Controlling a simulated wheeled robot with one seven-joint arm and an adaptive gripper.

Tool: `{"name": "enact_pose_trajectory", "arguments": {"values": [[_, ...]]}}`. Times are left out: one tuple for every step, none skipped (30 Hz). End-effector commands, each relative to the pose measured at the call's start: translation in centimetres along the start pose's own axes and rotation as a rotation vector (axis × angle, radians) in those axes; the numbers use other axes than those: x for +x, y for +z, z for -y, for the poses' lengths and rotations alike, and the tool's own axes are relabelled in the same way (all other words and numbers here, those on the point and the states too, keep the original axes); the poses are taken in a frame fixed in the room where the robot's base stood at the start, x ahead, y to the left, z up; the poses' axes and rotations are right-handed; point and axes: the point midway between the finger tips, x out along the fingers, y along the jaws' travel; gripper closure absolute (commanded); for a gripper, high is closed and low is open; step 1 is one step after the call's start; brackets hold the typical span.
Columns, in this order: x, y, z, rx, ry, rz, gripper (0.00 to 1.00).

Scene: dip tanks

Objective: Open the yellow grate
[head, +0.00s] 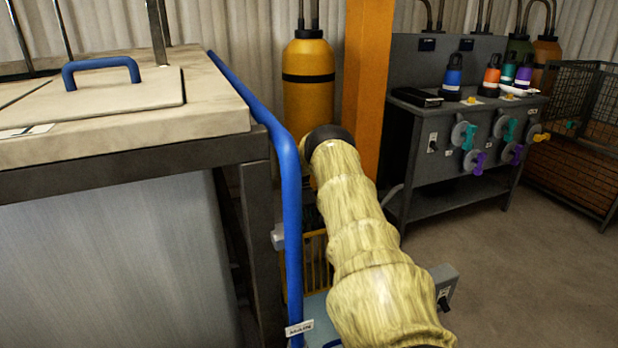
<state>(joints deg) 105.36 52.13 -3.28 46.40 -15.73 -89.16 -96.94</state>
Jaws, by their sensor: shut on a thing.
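A yellow grate (316,262) with upright bars shows low in the head view, between the blue pipe and my sleeved arm. Only its left part is visible; my arm covers the rest. I cannot tell how far open it stands, and its handle is not visible. My arm, in a pale yellow wrinkled sleeve, reaches up from the bottom to a black end near the orange post. My gripper does not show, hidden beyond or behind the arm, so its contact with the grate cannot be seen.
A tank (110,245) with a blue-handled lid (130,92) stands at left, a blue pipe (291,230) along its edge. An orange post (366,75) and yellow cylinder (309,100) stand behind my arm. A grey valve bench (440,185) stands right; floor (535,280) before it is clear.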

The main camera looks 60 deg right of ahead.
Motion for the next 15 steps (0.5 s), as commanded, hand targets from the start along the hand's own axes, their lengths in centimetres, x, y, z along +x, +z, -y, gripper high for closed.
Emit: {"name": "enact_pose_trajectory", "arguments": {"values": [[0.49, 0.58, -0.03, 0.006, -0.004, 0.007, 1.00], [0.47, 0.55, -0.04, 0.005, -0.004, 0.008, 1.00], [0.45, 0.50, -0.06, 0.005, -0.004, 0.009, 1.00], [0.43, 0.46, -0.08, 0.005, -0.004, 0.009, 1.00], [0.41, 0.42, -0.10, 0.004, -0.004, 0.010, 1.00], [0.39, 0.39, -0.12, 0.004, -0.003, 0.010, 1.00], [0.38, 0.37, -0.13, 0.004, -0.003, 0.011, 1.00], [0.37, 0.35, -0.14, 0.004, -0.003, 0.011, 1.00], [0.35, 0.33, -0.15, 0.004, -0.002, 0.011, 0.78], [0.34, 0.31, -0.15, 0.003, -0.002, 0.012, 0.72], [0.31, 0.27, -0.16, 0.003, -0.002, 0.011, 0.67], [0.26, 0.18, -0.17, 0.002, -0.002, 0.011, 0.59], [0.22, 0.09, -0.19, 0.001, -0.001, 0.011, 0.58], [0.17, 0.00, -0.20, 0.000, -0.001, 0.011, 0.58], [0.09, -0.12, -0.19, 0.000, 0.000, 0.011, 0.58]]}}
